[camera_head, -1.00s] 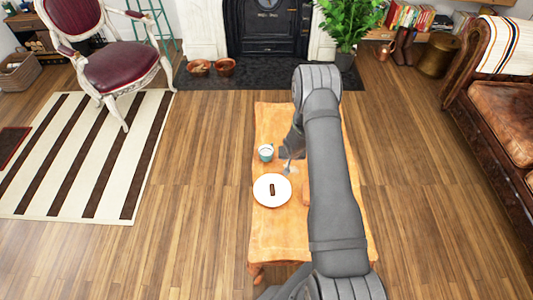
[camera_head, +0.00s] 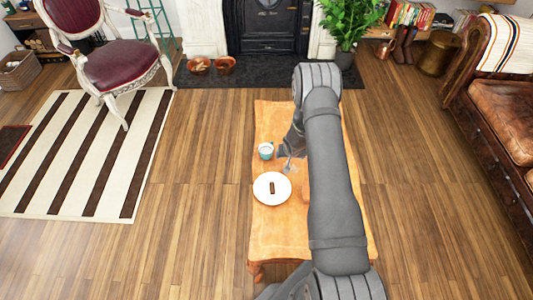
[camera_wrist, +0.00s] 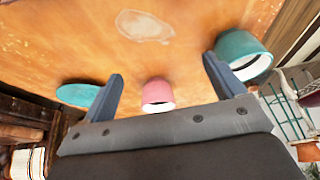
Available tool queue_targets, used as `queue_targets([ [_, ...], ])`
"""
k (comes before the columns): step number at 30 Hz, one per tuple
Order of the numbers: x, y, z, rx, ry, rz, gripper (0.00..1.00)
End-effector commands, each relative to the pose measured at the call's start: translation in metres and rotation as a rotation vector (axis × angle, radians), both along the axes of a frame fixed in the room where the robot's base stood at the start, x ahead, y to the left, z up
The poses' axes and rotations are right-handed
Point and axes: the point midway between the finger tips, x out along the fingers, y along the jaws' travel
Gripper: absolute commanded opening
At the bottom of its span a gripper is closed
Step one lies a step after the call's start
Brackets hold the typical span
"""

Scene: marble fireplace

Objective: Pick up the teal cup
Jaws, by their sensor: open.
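The teal cup (camera_head: 266,151) stands on the wooden table in the head view, with a pale rim or inside. In the wrist view the teal cup (camera_wrist: 241,54) is at the upper right, just beyond the right finger and outside the jaws. My gripper (camera_wrist: 162,65) is open and empty. In the head view my gripper (camera_head: 288,158) is close to the right of the cup, partly hidden by my arm. A pink cup (camera_wrist: 158,93) shows between the fingers in the wrist view, farther off. A flat teal round thing (camera_wrist: 78,95) shows by the left finger.
The wooden table (camera_head: 282,235) also bears a white plate (camera_head: 261,198) with a small dark bar (camera_head: 272,188) on it. My arm hides the table's right part. A pale patch (camera_wrist: 145,26) lies on the tabletop. The table's left front is bare.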

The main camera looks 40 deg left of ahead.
Motion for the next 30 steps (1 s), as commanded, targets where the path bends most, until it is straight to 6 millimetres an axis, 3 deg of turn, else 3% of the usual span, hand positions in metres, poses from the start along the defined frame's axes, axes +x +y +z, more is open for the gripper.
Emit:
queue_targets([
  [5,-0.001,0.002,0.003,0.000,-0.001,0.004,0.88],
  [8,-0.005,0.010,0.018,-0.002,-0.007,0.030,0.88],
  [15,-0.040,0.047,0.087,-0.011,-0.012,0.182,0.88],
  [21,-0.066,0.065,0.125,-0.002,-0.002,0.284,0.88],
  [25,-0.071,0.070,0.128,0.000,0.000,0.305,0.88],
  [30,-0.067,0.077,0.104,-0.002,0.002,0.306,0.88],
])
